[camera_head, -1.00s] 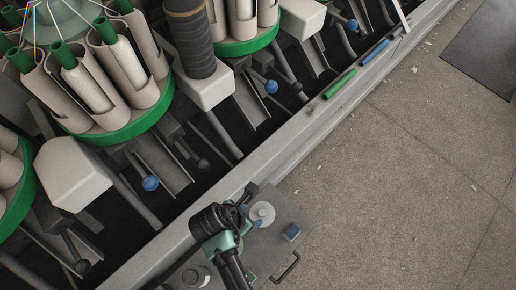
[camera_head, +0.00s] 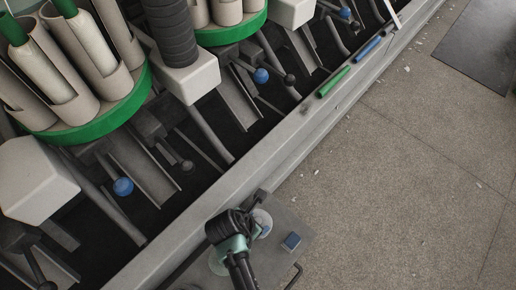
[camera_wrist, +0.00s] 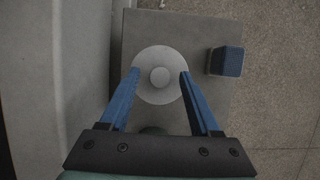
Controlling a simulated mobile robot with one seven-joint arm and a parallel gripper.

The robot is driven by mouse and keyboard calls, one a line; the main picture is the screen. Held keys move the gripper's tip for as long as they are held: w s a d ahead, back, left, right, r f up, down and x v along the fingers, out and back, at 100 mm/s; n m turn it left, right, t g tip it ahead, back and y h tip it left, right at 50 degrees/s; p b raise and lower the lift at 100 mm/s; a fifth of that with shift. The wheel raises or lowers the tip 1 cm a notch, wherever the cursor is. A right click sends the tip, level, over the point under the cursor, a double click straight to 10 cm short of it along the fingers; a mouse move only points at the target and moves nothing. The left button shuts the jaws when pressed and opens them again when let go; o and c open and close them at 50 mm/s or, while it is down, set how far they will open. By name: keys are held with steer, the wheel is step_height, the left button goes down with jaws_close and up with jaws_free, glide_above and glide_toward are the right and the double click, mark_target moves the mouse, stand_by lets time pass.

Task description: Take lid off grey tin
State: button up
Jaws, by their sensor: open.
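The grey tin shows from above in the wrist view as a round pale grey lid (camera_wrist: 160,92) with a small round knob (camera_wrist: 159,75) at its centre. The tin's body is hidden under the lid. My gripper (camera_wrist: 160,72) is open, with its blue fingers on the left and right sides of the lid, overlapping its edges in the picture. I cannot tell how far above the lid the fingertips are. In the head view the lid (camera_head: 264,220) is partly covered by my arm.
The tin stands on a grey cart top (camera_head: 270,262) with a handle (camera_head: 293,276). A dark blue block (camera_wrist: 227,62) sits right of the lid. The winder's grey rail (camera_head: 190,215) runs along the left, with a green tube (camera_head: 334,81) on it. Open floor lies right.

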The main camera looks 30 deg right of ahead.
steer(key=shift+c, duration=0.3)
jaws_close()
